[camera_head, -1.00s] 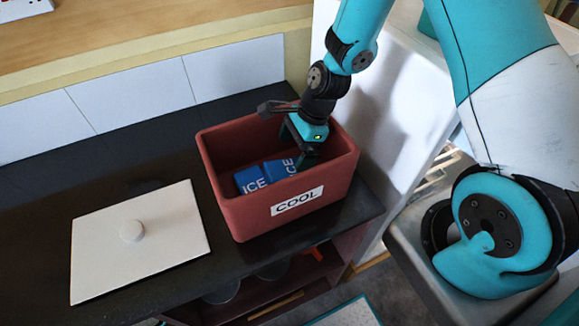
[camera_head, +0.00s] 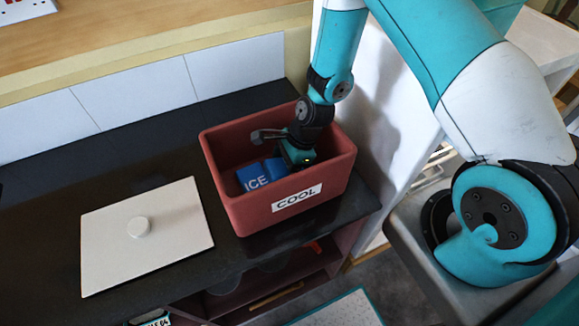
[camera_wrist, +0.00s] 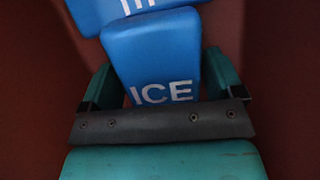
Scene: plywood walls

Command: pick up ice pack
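Two blue ice packs with white lettering lie in a red box (camera_head: 238,208) labelled COOL. The left ice pack (camera_head: 256,176) shows clearly in the head view, and part of it shows at the top of the wrist view (camera_wrist: 135,12). The other ice pack (camera_wrist: 152,60) is between the two fingers of my gripper (camera_wrist: 168,82) in the wrist view, with ICE facing the camera. In the head view my gripper (camera_head: 296,160) is down inside the box and hides most of this pack. The fingers stand apart on either side, with dark gaps beside the pack, so they look open.
A white lid (camera_head: 165,250) with a round knob lies on the dark counter (camera_head: 60,215), left of the box. The box walls stand close around my gripper. A white panel (camera_head: 375,130) rises right of the box. Open shelves (camera_head: 270,280) are below the counter.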

